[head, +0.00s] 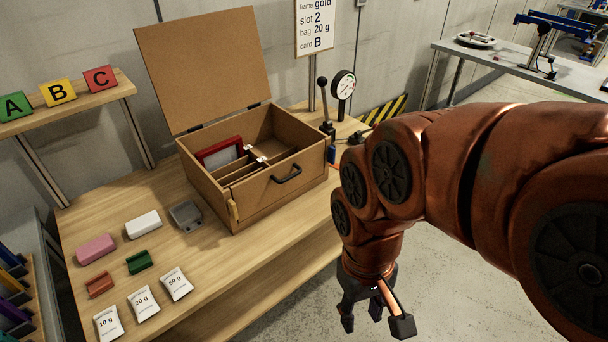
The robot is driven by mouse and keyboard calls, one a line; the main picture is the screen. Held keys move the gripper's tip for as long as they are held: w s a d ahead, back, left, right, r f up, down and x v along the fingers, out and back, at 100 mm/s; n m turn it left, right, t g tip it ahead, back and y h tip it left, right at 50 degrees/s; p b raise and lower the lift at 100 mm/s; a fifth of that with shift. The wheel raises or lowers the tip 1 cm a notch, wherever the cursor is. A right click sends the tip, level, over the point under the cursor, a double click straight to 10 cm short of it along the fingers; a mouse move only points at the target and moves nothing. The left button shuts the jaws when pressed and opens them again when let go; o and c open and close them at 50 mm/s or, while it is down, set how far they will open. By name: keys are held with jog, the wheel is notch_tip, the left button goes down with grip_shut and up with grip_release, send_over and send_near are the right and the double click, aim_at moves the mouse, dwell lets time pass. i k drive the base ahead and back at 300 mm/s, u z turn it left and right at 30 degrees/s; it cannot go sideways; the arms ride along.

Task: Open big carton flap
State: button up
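A brown carton (262,207) with a black handle on its front stands on the wooden table. Its big flap (205,68) stands raised at the back, tilted slightly backward on its hinges, so the carton's top is open. Inside are dividers and a red-framed piece (220,152) at the left. My gripper (375,322) points down to the right of the table's front edge, well apart from the carton and flap. Its fingers are spread, with nothing seen between them.
Small blocks, a grey tray (186,214) and several white bags (143,303) lie on the table left of the carton. A lever and dial gauge (343,84) stand behind its right side. A sign (318,26) and lettered shelf (70,102) are behind. Open floor (290,310) lies in front.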

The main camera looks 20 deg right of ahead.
aim_at(255, 193)
jog(key=z, duration=1.15)
jog(key=k, duration=0.85)
jog(key=u, duration=1.45)
jog(key=i, duration=0.5)
jog(key=z, duration=0.05)
